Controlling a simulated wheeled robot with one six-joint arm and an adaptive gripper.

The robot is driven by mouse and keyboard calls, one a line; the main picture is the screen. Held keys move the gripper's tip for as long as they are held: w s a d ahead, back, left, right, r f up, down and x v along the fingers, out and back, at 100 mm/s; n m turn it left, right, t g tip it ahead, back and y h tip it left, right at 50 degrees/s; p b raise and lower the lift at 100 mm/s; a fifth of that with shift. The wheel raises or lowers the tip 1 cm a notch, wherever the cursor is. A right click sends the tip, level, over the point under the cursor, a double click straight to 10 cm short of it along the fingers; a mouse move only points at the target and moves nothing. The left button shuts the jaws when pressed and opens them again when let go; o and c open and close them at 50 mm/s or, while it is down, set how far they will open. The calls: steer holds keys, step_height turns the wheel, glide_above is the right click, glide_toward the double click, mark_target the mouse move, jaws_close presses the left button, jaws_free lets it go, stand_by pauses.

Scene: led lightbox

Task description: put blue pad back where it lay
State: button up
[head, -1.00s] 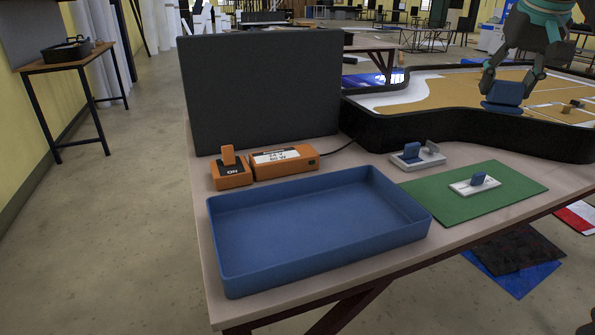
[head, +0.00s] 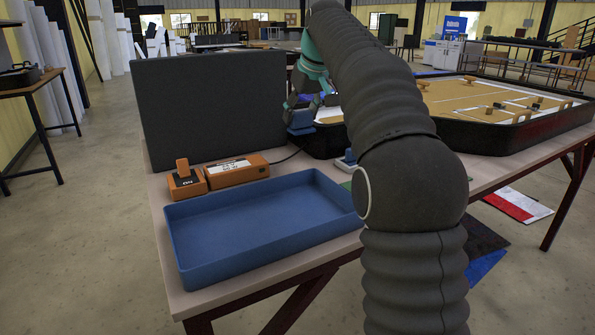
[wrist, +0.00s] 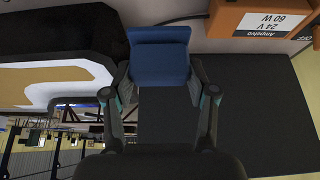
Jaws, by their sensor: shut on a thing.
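My gripper (head: 304,104) is shut on the blue pad (head: 301,120) and holds it in the air, just right of the dark upright panel (head: 215,105). In the wrist view the blue pad (wrist: 160,58) sits between the two fingers of my gripper (wrist: 162,82), with the dark panel (wrist: 260,110) behind. The green mat (head: 346,186) and a white block piece with a blue part (head: 346,161) are mostly hidden behind my arm in the head view.
A blue tray (head: 262,253) stands empty at the table front. An orange switch box (head: 187,183) and orange power supply (head: 236,171) sit behind it, with a cable running right. A black-walled arena (head: 500,138) borders the table at the right.

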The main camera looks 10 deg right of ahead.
mark_target(307, 132)
steer(key=f, duration=0.2)
steer(key=f+b, duration=0.1)
steer(key=f, duration=0.2)
steer(key=shift+w+f+b, duration=0.3)
steer(key=shift+w, duration=0.1)
steer(key=shift+f+b, duration=0.5)
steer(key=shift+f, duration=2.05)
steer(key=shift+f, duration=0.2)
steer(key=o, duration=1.5)
steer(key=shift+r, duration=0.1)
steer(key=shift+o, duration=0.2)
steer(key=shift+r, duration=0.2)
steer(key=p+v, duration=0.1)
steer(key=v, duration=1.1)
steer(key=shift+d+f, duration=0.1)
